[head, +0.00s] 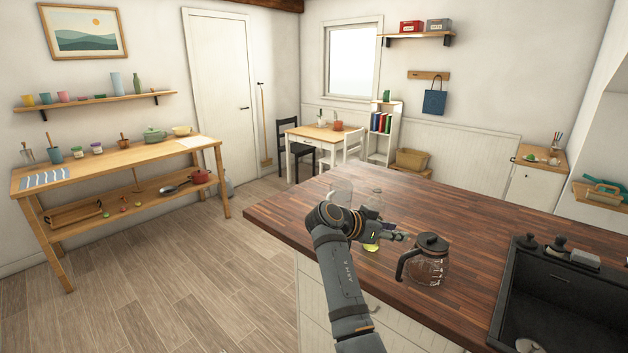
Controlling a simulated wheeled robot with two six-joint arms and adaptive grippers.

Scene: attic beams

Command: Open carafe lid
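The glass carafe (427,267) stands upright on the dark wood counter (470,225). It has a black handle at its left side. Its dark lid (431,241) sits on top and looks closed. My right gripper (402,236) is just left of the carafe and points toward it. A small gap shows between the fingertips and the lid. The fingers are too small and dark to tell whether they are open. My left gripper is not in view.
Clear glass vessels (341,190) stand behind my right arm, partly hidden. A small yellow-green item (371,247) lies below the gripper. A black sink (560,303) is set into the counter at right. The counter behind the carafe is clear.

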